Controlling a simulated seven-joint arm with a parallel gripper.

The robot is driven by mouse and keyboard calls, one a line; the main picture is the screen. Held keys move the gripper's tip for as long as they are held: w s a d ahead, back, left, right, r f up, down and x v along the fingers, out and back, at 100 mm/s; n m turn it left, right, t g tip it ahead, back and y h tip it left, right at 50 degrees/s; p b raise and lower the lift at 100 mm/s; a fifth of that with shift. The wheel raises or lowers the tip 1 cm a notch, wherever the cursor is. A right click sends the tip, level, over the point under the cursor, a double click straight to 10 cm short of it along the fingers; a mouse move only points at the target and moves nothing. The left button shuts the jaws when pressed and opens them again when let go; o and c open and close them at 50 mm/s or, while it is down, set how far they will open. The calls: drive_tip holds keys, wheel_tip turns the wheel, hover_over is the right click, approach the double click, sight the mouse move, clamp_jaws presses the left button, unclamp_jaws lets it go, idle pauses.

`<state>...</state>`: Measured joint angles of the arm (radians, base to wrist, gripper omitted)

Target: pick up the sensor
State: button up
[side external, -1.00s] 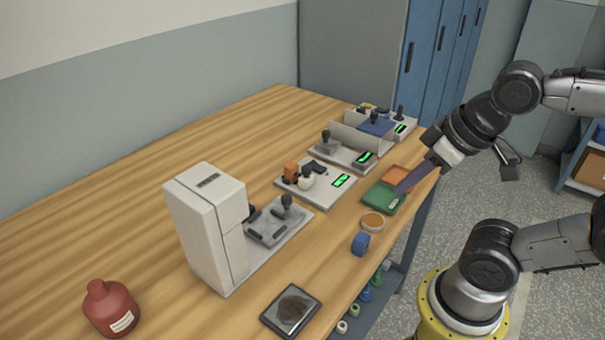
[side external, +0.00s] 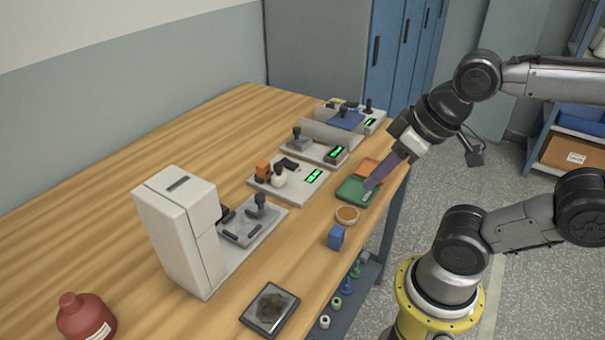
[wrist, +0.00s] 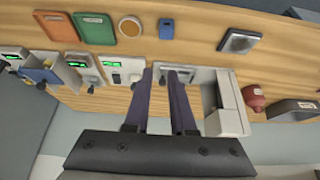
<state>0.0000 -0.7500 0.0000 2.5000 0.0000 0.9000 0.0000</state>
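No item is clearly marked as the sensor, and I cannot tell which one it is. A small blue block (side external: 336,236) stands near the table's front edge; it also shows in the wrist view (wrist: 166,28). A green tray (side external: 350,194) with a small pale patch lies behind it, also at the top of the wrist view (wrist: 82,30). My gripper (side external: 369,186) points down and left, its long purple fingers overlapping the green tray in the side view. In the wrist view my gripper (wrist: 172,70) shows a gap between its fingers, with nothing held.
A round tan dish (side external: 347,215) and an orange tray (side external: 367,167) flank the green tray. Several grey stations with green displays line the table behind. A tall white machine (side external: 180,230), a dark square plate (side external: 269,309) and a red bottle (side external: 86,318) stand nearer. The left tabletop is clear.

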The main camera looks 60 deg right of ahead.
drive_tip(key=shift+o, duration=0.9)
